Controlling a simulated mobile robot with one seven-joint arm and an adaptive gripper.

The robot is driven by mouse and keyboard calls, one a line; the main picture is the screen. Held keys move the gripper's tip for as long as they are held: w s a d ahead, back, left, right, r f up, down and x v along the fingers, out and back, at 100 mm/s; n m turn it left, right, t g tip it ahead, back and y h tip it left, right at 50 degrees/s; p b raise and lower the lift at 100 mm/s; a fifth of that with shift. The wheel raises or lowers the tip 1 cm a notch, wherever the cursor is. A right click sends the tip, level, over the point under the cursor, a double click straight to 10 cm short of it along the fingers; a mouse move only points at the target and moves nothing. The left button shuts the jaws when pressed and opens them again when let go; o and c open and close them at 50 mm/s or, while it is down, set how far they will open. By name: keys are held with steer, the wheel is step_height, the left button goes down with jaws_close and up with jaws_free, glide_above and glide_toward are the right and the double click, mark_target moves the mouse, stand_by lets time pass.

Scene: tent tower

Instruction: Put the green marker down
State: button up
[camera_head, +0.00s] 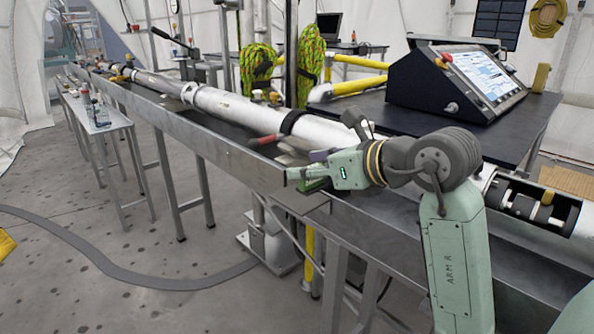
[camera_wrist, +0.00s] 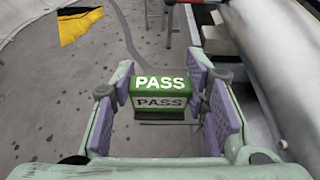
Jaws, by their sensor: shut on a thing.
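In the head view the gripper reaches left over the near rim of the long metal trough (camera_head: 235,158). Only a bit of green (camera_head: 316,186) shows under the fingers there.
A long steel pipe (camera_head: 240,106) lies along the trough, beside my gripper. A narrow side table (camera_head: 107,122) with small items stands at the left. A dark table (camera_head: 400,117) behind holds a tilted screen console (camera_head: 478,75). A grey cable (camera_head: 130,276) crosses the open floor.

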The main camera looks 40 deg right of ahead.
steer(key=w, duration=0.3)
steer(key=w+d, duration=0.1)
steer(key=w, duration=0.1)
steer(key=shift+w+f+p, duration=0.15)
steer(key=shift+f+p, duration=0.1)
steer(key=shift+p, duration=0.15)
steer(key=shift+f+p, duration=0.3)
steer(key=shift+f, duration=1.45)
steer(key=shift+f, duration=0.2)
steer(key=o, duration=1.1)
